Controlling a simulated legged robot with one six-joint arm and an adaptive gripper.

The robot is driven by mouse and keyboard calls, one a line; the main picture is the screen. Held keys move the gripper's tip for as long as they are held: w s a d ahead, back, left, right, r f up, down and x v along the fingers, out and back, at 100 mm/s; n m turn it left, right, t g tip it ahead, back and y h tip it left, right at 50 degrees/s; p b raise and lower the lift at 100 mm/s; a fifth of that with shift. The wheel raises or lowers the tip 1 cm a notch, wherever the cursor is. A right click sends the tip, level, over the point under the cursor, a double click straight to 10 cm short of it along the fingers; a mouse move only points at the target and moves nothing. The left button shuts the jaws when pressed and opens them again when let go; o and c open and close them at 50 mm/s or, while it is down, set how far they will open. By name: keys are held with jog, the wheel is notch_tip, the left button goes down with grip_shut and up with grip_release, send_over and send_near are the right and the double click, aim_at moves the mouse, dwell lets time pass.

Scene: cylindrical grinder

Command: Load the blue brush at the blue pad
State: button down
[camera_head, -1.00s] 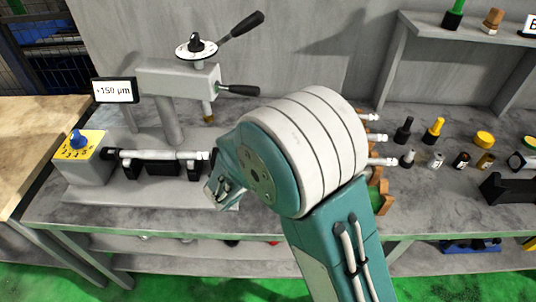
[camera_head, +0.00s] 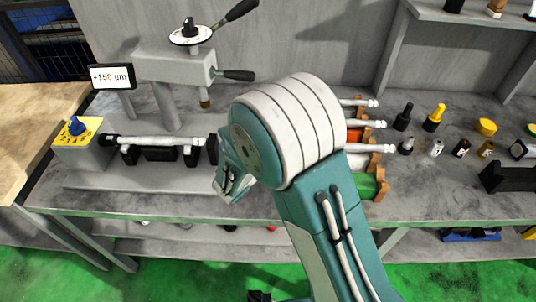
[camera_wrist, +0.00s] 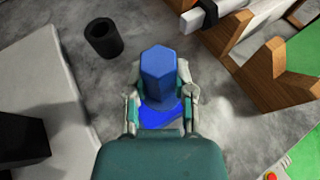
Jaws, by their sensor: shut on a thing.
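The blue brush (camera_wrist: 158,72) shows in the wrist view as a blue hexagonal body between the fingers of my gripper (camera_wrist: 160,97). The fingers are shut on it from both sides. The blue pad (camera_wrist: 162,114) shows as a bright blue patch on the grey bench just below the brush. I cannot tell whether the brush touches the pad. In the head view my gripper (camera_head: 230,187) hangs over the bench, partly behind my arm; the brush and the pad are hidden there.
A dark hollow cylinder (camera_wrist: 103,37) stands on the bench close by. A wooden rack (camera_wrist: 268,75) with white-ended bars is to the right. The grinder (camera_head: 150,168) is left of my gripper. Small bottles and caps stand farther right.

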jog(key=shift+a+f, duration=0.2)
jog(key=shift+a, duration=0.35)
jog(key=shift+d+f, duration=0.15)
jog(key=shift+d, duration=0.25)
jog(key=shift+a+f, duration=0.15)
jog(key=shift+a, duration=0.15)
jog(key=shift+d+f, duration=0.1)
jog(key=shift+d, duration=0.05)
dwell(0.6)
jog(key=shift+r, duration=3.6)
